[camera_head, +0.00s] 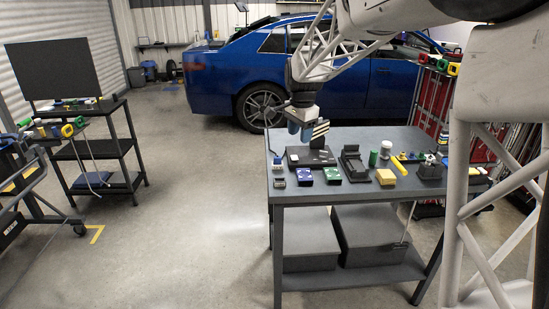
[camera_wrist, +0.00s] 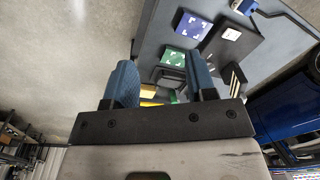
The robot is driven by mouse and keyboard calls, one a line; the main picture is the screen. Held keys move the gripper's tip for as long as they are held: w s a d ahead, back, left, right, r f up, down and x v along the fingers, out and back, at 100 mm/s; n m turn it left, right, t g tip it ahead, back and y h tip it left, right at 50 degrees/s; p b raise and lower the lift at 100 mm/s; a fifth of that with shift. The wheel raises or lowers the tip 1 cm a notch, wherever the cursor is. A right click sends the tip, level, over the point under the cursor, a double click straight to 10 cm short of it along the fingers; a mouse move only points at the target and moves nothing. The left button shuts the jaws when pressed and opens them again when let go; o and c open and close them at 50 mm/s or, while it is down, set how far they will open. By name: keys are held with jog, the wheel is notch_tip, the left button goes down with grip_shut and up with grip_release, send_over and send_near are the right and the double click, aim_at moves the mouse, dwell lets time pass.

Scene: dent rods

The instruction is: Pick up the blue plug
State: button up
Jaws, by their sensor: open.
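A small blue-and-white piece (camera_head: 277,161) stands near the left edge of the workbench and is probably the blue plug; it is too small to be sure. It seems to show also at the top edge of the wrist view (camera_wrist: 245,6). My gripper (camera_head: 300,130) points down above the back left of the bench, up and right of that piece in the head view. In the wrist view my gripper's two blue fingers (camera_wrist: 163,78) are apart with nothing held between them. Beyond them lie a blue box (camera_wrist: 193,25) and a green box (camera_wrist: 173,57).
The grey workbench (camera_head: 400,195) also holds a black stand (camera_head: 310,156), a black holder (camera_head: 353,163), a green cylinder (camera_head: 373,158) and a yellow block (camera_head: 385,177). A blue car (camera_head: 340,85) is behind. Open floor lies left of the bench.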

jog(key=w+a+f+m, duration=0.3)
jog(key=w+f, duration=0.3)
jog(key=w, duration=0.6)
jog(key=m+g, duration=0.1)
jog(key=m, duration=0.2)
send_over(276, 157)
notch_tip(276, 157, down, 8)
jog(key=shift+f, duration=0.1)
jog(key=shift+f, duration=1.25)
jog(key=shift+f, duration=0.1)
jog(key=shift+f, duration=2.5)
jog(key=shift+c, duration=0.3)
grip_shut()
